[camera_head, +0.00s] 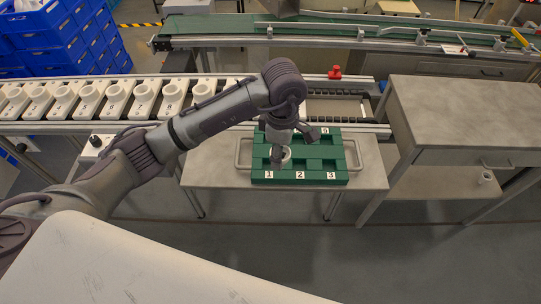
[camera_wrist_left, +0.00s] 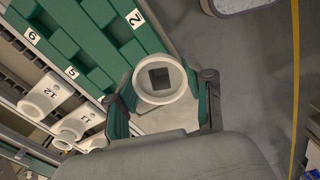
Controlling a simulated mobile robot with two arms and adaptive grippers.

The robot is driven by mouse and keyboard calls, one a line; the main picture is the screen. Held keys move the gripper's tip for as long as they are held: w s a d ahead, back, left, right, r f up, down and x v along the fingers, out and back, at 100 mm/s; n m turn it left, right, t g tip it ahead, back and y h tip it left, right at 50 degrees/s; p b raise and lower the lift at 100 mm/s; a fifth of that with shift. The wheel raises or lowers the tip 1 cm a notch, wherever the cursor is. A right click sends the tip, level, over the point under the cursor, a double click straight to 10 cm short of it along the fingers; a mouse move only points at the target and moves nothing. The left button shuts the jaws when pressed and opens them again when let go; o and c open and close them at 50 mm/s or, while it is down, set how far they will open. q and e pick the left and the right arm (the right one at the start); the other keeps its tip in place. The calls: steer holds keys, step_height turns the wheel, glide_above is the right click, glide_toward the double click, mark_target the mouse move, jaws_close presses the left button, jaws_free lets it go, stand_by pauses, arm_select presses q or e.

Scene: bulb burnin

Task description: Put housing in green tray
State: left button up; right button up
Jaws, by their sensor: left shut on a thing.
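My left gripper (camera_head: 281,156) is shut on a white, round-rimmed housing (camera_wrist_left: 160,78), with one finger on each side of it. In the head view the held housing (camera_head: 287,153) is partly hidden by the fingers and appears over the front half of the green tray (camera_head: 315,181). The tray has several square compartments with number labels; 1, 2 and 3 show along its front edge. In the wrist view the green tray (camera_wrist_left: 134,52) lies behind and to the left of the housing. I cannot tell whether the housing touches the tray. My right gripper is not in view.
The tray stands on a grey table (camera_head: 215,172) between metal handles. Behind it a conveyor (camera_head: 60,122) carries a row of numbered white housings (camera_head: 143,98). A grey workbench (camera_head: 465,110) is at right. Blue crates (camera_head: 62,40) are stacked at back left.

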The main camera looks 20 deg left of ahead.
arm_select(q)
steer(key=w+a+f, duration=0.1)
steer(key=f, duration=0.1)
steer(key=w+a+f+p, duration=0.1)
steer(key=f, duration=0.1)
steer(key=w+a+f+p, duration=0.1)
steer(key=f, duration=0.1)
steer(key=shift+w+a+f, duration=0.15)
steer(key=shift+a+f, duration=0.25)
steer(key=shift+f, duration=0.15)
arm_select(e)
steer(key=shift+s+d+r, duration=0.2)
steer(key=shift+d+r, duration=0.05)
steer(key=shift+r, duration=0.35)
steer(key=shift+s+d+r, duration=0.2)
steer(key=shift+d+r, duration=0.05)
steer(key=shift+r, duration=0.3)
arm_select(q)
steer(key=shift+f, duration=0.1)
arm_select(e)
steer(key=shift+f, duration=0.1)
arm_select(q)
steer(key=shift+f+b, duration=0.15)
steer(key=shift+b, duration=0.15)
steer(key=o, duration=1)
steer(key=shift+c, duration=0.2)
